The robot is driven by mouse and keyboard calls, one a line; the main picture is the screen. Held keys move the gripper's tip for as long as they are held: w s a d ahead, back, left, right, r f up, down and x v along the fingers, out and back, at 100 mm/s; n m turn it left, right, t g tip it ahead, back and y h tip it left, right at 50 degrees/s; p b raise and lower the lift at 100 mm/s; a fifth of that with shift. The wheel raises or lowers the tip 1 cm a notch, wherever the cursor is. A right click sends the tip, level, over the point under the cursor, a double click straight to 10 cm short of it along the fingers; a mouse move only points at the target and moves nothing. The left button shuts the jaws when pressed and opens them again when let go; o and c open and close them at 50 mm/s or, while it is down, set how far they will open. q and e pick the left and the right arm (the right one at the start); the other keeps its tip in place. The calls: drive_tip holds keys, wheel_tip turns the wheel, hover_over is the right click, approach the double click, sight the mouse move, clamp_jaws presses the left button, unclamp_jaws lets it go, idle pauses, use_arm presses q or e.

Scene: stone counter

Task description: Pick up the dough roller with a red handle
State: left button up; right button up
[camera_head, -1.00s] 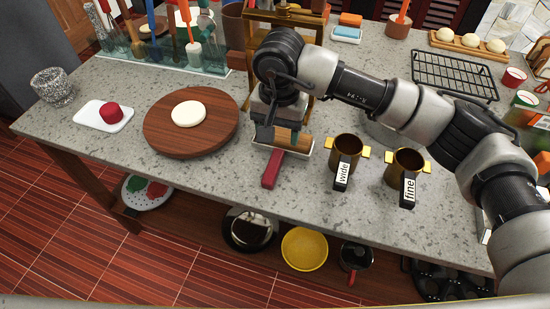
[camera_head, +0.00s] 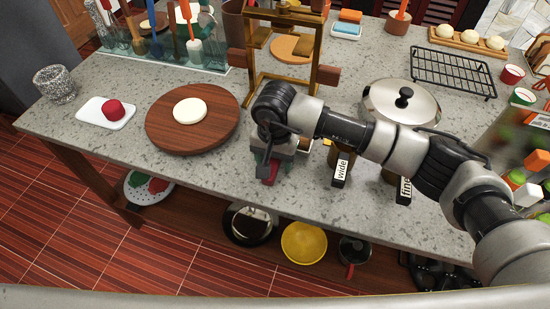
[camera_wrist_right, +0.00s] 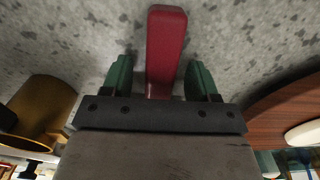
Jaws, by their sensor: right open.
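The dough roller's red handle (camera_head: 268,177) points toward the front edge of the stone counter. In the head view my right arm and gripper hide most of the roller's body. My right gripper (camera_head: 271,164) is low over the handle. In the right wrist view the red handle (camera_wrist_right: 166,45) runs between the two green fingers of the open gripper (camera_wrist_right: 160,78), with a gap on each side. I cannot tell how far the fingers reach down beside it. My left gripper is not in view.
A round wooden board (camera_head: 215,135) with a white dough disc is to the left. Two brass cups labelled "wide" (camera_head: 341,172) and "fine" (camera_head: 404,190) stand to the right, partly covered by my arm. A wooden frame stands behind, with a lidded pot (camera_head: 385,101) to its right.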

drive_tip(key=shift+r, duration=0.1)
drive_tip(key=c, duration=1.1)
drive_tip(key=shift+w+r, duration=0.1)
drive_tip(key=shift+r, duration=0.5)
wheel_tip(320, 180, up, 3)
drive_tip(key=shift+b, duration=0.5)
drive_tip(key=s+r, duration=0.3)
drive_tip(key=s, duration=0.3)
drive_tip(key=s+a+r+b, duration=0.1)
drive_tip(key=s+r, duration=0.2)
drive_tip(key=s, duration=0.2)
drive_tip(key=shift+s+a+r, duration=0.25)
drive_tip(key=shift+s+r, duration=0.1)
drive_tip(key=shift+r, duration=0.05)
